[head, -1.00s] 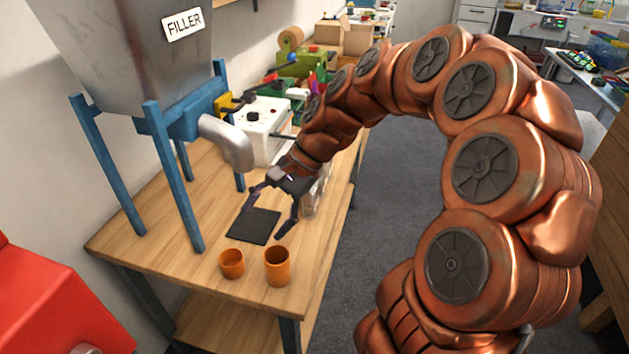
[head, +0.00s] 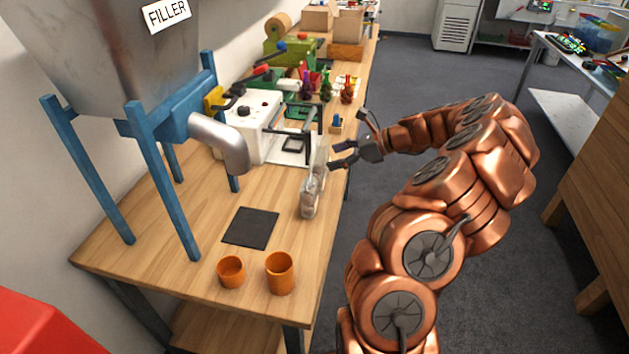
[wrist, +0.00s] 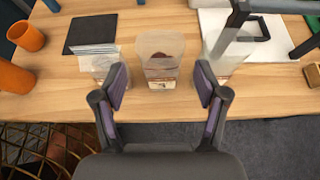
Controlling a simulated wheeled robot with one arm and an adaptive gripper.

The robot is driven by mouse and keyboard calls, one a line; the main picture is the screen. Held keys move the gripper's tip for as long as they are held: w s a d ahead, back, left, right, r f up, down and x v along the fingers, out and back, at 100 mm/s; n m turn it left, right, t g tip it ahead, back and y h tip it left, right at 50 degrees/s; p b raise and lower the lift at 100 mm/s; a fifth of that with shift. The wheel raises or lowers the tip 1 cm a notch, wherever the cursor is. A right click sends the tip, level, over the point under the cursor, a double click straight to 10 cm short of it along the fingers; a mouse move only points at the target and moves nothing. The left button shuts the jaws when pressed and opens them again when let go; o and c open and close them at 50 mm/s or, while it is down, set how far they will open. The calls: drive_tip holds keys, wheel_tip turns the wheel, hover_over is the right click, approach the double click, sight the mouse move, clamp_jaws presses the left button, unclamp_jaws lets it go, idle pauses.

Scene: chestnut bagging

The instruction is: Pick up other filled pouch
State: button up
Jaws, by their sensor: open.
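In the wrist view, a clear pouch (wrist: 158,65) with dark brown contents stands upright on the table, straight ahead between my open fingers. Another clear pouch (wrist: 228,52) stands to its right near the white base. Flat, pale pouches (wrist: 94,52) show to its left, partly behind my left finger. In the head view, clear pouches (head: 309,196) stand close together near the table's right edge; their exact number is hard to tell. My gripper (head: 350,138) is open and empty, beyond that edge and facing the table. In the wrist view, my gripper (wrist: 161,80) does not visibly touch the central pouch.
The filler (head: 150,60) stands on blue legs at the left. A dark pad (head: 250,228) and two orange cups (head: 231,272) (head: 279,273) are on the near table. A white machine (head: 252,130) and coloured items stand farther back.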

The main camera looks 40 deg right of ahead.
sight(318, 161)
drive_tip(key=shift+p+x, duration=0.75)
drive_tip(key=shift+x, duration=2.5)
drive_tip(key=shift+r, duration=0.1)
drive_tip(key=c, duration=1.3)
drive_tip(key=shift+c, duration=0.2)
